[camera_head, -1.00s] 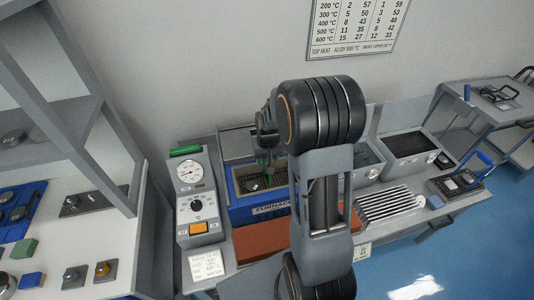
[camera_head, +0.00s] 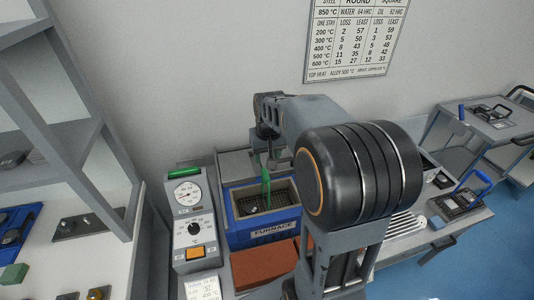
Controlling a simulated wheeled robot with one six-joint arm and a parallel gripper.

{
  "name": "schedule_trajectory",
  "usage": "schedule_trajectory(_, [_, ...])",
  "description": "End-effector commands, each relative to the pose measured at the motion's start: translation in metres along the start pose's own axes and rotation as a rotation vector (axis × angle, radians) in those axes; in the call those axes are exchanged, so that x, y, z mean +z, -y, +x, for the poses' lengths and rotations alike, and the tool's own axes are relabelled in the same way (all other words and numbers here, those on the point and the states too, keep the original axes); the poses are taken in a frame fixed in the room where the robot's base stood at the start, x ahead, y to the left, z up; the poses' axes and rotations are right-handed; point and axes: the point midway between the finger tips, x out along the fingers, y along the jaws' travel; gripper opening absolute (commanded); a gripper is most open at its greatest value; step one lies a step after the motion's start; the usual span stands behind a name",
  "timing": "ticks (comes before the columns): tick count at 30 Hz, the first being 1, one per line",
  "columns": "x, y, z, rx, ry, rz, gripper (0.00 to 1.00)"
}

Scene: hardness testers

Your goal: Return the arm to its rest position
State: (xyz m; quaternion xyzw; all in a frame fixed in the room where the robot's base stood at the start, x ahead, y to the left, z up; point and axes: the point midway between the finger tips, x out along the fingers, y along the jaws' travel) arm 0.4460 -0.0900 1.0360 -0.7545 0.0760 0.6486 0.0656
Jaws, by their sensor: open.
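My arm rises from the bottom of the head view and bends away toward the wall, its large black joint standing in front of the bench. My gripper (camera_head: 267,160) is small and partly hidden at the far end of the arm, over the blue furnace (camera_head: 252,237). It is open. A green upright piece shows at the gripper and reaches down over the furnace opening; I cannot tell whether it belongs to the gripper or stands in the furnace.
A control box (camera_head: 194,228) with a gauge and dial stands left of the furnace. A reddish-brown block (camera_head: 262,267) lies in front. Grey shelving (camera_head: 95,150) stands close on the left. A tray with a blue handle (camera_head: 461,203) and a cart (camera_head: 490,130) are at right.

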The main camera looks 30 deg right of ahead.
Motion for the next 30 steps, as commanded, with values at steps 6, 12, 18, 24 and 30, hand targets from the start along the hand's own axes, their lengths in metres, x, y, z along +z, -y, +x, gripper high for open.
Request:
schedule_trajectory(6, [0.000,0.000,-0.001,0.000,0.000,0.000,0.53])
schedule_trajectory(12, [0.000,0.000,-0.001,0.000,0.000,0.000,0.53])
schedule_trajectory(18, [0.000,0.000,0.001,0.000,-0.003,0.005,0.53])
schedule_trajectory(24, [0.057,0.014,0.007,-0.004,0.016,-0.017,0.53])
schedule_trajectory(30, [0.118,0.039,-0.006,-0.019,-0.050,-0.096,0.53])
